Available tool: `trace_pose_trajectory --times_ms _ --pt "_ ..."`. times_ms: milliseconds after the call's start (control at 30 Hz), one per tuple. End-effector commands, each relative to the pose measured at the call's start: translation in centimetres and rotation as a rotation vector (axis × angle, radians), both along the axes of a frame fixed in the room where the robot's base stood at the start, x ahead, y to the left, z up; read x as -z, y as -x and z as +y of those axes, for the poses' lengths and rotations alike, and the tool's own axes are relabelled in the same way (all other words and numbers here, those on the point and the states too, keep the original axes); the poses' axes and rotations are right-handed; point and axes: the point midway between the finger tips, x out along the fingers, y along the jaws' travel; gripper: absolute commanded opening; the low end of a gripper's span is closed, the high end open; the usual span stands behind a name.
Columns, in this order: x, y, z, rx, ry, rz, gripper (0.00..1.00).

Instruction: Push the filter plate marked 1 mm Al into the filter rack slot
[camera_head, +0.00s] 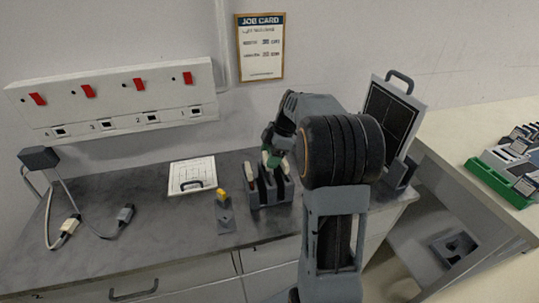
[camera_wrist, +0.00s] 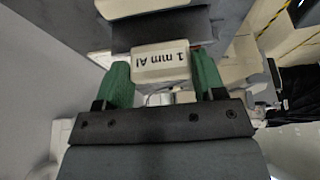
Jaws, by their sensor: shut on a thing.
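The filter plate (camera_wrist: 160,62) shows in the wrist view as a cream block with "1 mm Al" printed on it. My gripper (camera_wrist: 163,82) has green fingers, one on each side of this plate, and is shut on it. In the head view my gripper (camera_head: 269,157) is at the grey filter rack (camera_head: 270,194) on the counter. The rack has upright dividers, and a pale plate stands at its left side. My arm hides part of the rack's right side. I cannot tell how deep the held plate sits in a slot.
A yellow-topped piece on a grey base (camera_head: 224,220) stands left of the rack. A white panel with a handle (camera_head: 193,176) lies behind it. A framed dark panel (camera_head: 391,118) stands at the right. Cables lie at the left. The front counter is clear.

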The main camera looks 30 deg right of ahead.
Motion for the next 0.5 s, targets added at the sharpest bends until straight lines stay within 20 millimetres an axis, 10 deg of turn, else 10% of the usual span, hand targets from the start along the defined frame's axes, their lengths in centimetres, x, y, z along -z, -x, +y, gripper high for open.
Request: trace_pose_trajectory --times_ms 500 --pt "1.4 0.0 0.0 0.000 0.000 0.000 0.37"
